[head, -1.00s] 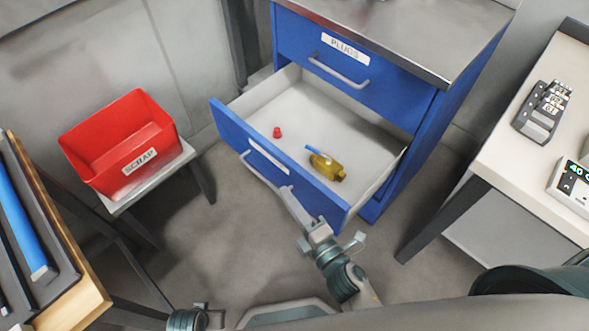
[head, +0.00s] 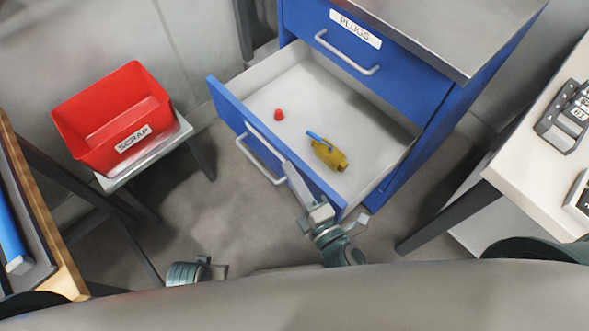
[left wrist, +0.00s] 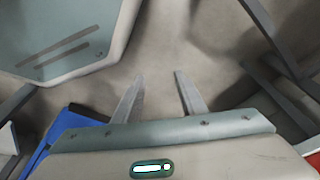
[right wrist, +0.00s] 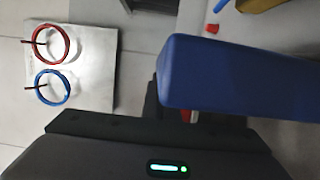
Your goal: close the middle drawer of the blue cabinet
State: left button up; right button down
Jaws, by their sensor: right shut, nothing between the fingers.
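The blue cabinet (head: 470,95) stands at the upper middle of the head view. Its middle drawer (head: 225,101) is pulled well out, with a white bar handle (head: 262,158) on its blue front. My right gripper (head: 291,172) is shut and empty, its tips at the drawer front near the right end of the handle; I cannot tell if they touch. In the right wrist view the blue drawer front (right wrist: 235,80) is very close and hides the fingertips. My left gripper (left wrist: 157,90) is open and empty, low over the floor, away from the drawer.
The top drawer (head: 395,85) labelled PLUGS is shut. A red SCRAP bin (head: 80,140) stands on a stool at left. A white table (head: 545,165) stands at right.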

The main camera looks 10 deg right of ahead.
pick_arm(q)
jog(key=shift+a, duration=0.2)
jog(key=shift+s, duration=0.1)
pick_arm(e)
jog(key=shift+w+d, duration=0.1)
